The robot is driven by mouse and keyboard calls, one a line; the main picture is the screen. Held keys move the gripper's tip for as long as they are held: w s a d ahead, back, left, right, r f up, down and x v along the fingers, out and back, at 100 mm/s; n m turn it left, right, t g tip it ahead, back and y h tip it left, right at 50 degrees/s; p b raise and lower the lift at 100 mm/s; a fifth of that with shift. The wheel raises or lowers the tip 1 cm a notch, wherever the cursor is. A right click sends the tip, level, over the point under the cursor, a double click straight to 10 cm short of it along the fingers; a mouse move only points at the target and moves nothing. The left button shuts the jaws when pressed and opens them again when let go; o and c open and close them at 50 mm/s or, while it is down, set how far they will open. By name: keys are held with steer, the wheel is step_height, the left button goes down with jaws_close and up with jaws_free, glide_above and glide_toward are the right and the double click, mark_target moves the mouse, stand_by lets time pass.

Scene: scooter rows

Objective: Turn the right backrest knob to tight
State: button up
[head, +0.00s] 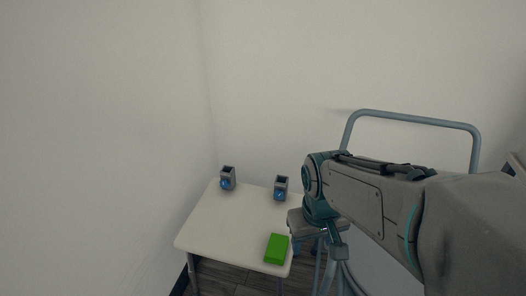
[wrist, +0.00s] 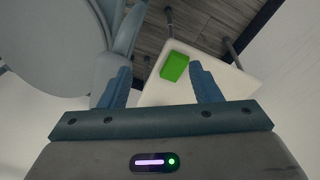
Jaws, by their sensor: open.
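Two grey square sockets with blue knobs stand at the back of a white seat-like table (head: 225,225) in the head view. The right blue knob (head: 279,195) is on the front of the right socket (head: 281,183), left of my arm. The left blue knob (head: 225,184) is on the left socket (head: 229,172). How tight either knob is cannot be told. My gripper (wrist: 160,68) is open and empty in the wrist view, its two blue fingers well apart. Neither knob shows in the wrist view. In the head view the gripper is not clearly seen.
A green block (head: 277,248) lies on the table's front right corner; it also shows in the wrist view (wrist: 175,66). A grey-blue tube frame (head: 415,119) stands behind my arm. A large grey rounded surface (wrist: 45,45) fills the wrist view's left. White walls close the left and back.

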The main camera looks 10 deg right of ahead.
steer(key=w+d+n+h+p, duration=0.2)
steer(key=w+n+p, duration=0.1)
steer(key=w+n, duration=0.65)
steer(key=n+t+h+p, duration=0.15)
steer(key=n+p, duration=0.35)
steer(key=n, duration=1.6)
glide_above(278, 194)
steer(key=s+a, duration=0.4)
step_height(278, 194, down, 12)
steer(key=r, duration=0.1)
steer(key=shift+t, duration=0.45)
steer(key=b+x, duration=0.1)
steer(key=x, duration=0.3)
steer(key=b+x, duration=0.1)
steer(key=x, duration=0.4)
steer(key=b+x, duration=0.1)
steer(key=x, duration=0.3)
steer(key=shift+a+f, duration=0.2)
steer(key=shift+f, duration=0.35)
steer(key=shift+y, duration=0.25)
steer(key=c, duration=1)
